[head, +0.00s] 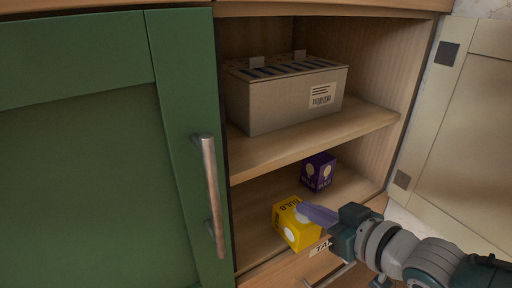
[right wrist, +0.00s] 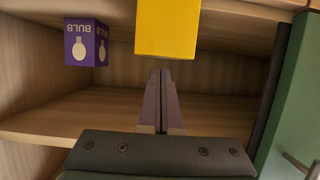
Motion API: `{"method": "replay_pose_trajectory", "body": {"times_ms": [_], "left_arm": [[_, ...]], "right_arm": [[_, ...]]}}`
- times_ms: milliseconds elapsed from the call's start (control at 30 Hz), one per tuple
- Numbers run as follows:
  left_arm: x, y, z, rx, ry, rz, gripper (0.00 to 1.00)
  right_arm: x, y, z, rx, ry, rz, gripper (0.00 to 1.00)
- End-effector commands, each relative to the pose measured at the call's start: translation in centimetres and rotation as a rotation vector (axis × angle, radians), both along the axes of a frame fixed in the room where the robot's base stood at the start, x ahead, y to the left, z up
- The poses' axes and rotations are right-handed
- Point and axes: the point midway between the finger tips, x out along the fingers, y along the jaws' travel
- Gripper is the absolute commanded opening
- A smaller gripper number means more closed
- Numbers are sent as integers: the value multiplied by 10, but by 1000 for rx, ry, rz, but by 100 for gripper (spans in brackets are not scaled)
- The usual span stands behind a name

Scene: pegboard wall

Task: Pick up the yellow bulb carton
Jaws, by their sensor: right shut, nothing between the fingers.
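The yellow bulb carton (head: 290,225) sits on the lower shelf of the open cabinet in the head view, near the shelf's front edge. It also shows in the right wrist view (right wrist: 168,28), at the top and cut off by the frame. My right gripper (head: 305,210) reaches in from the right with its fingers beside the carton. In the right wrist view its fingers (right wrist: 161,75) are together, just below the carton in the picture, with nothing between them. I cannot tell whether they touch the carton. My left gripper is not in view.
A purple bulb carton (head: 318,171) stands behind on the same shelf. A cardboard box (head: 285,100) sits on the upper shelf (head: 320,138). A green door with a metal handle (head: 209,190) is at left; an open cream door (head: 460,130) is at right.

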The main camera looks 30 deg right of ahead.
Motion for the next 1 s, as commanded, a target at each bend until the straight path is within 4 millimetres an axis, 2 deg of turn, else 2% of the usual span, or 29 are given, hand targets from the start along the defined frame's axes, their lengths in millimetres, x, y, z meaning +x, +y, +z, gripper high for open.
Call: {"method": "replay_pose_trajectory", "body": {"times_ms": [67,233,567,800,1000], "left_arm": [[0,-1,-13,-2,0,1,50],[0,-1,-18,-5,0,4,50],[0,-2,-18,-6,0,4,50],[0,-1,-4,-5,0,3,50],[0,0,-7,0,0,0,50]], "right_arm": [[3,0,-10,0,2,0,0],[3,0,-16,0,2,-1,0],[1,0,-19,-1,10,-2,0],[-20,-2,-19,-1,19,-2,0],[-21,-2,-22,-1,19,-2,0]]}}
